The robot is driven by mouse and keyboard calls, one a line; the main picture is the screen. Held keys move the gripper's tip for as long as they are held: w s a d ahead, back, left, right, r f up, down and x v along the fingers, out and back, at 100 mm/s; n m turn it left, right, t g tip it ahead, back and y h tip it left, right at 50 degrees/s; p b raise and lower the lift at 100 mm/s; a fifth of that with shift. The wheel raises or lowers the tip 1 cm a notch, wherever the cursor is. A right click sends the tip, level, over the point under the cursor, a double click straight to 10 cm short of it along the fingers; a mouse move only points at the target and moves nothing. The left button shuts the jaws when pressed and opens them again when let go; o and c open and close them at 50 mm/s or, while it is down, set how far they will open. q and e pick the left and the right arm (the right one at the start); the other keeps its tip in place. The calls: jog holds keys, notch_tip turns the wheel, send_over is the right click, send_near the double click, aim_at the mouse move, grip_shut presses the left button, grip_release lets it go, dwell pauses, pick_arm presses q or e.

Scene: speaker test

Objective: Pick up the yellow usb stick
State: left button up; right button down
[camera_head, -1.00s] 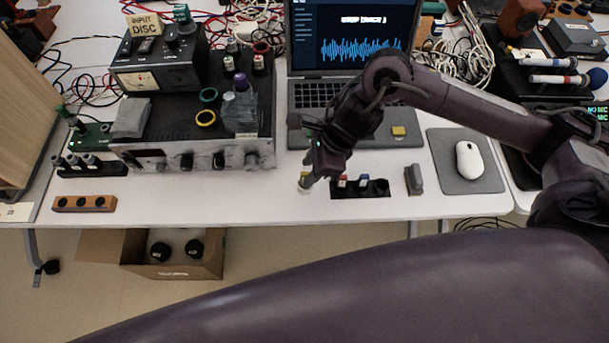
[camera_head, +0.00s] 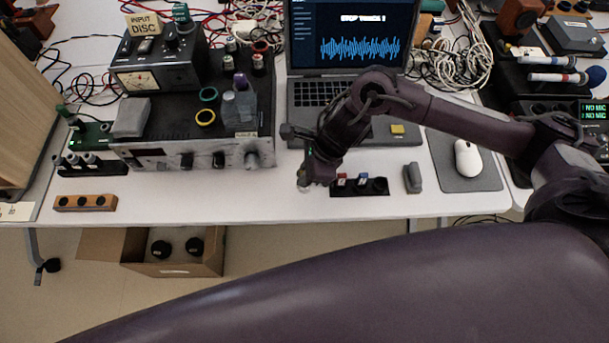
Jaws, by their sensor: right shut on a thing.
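My right gripper (camera_head: 305,183) points down at the front of the table, just left of a black holder (camera_head: 347,190). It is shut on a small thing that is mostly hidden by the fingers. A yellowish spot showed between the fingertips a second ago, which fits the yellow usb stick; now only a pale bit shows. A red-topped piece (camera_head: 342,178) and a blue-topped piece (camera_head: 363,178) stand in the holder. My left gripper is not in view.
A laptop (camera_head: 375,134) with a yellow square (camera_head: 398,129) stands behind. A grey block (camera_head: 412,178) and a mouse (camera_head: 467,159) on a pad lie right. A black amplifier (camera_head: 170,125) stands left.

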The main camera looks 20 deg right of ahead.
jog(key=shift+r, duration=0.1)
jog(key=shift+r, duration=0.7)
notch_tip(320, 180, up, 18)
jog(key=p, duration=0.2)
jog(key=shift+r, duration=0.2)
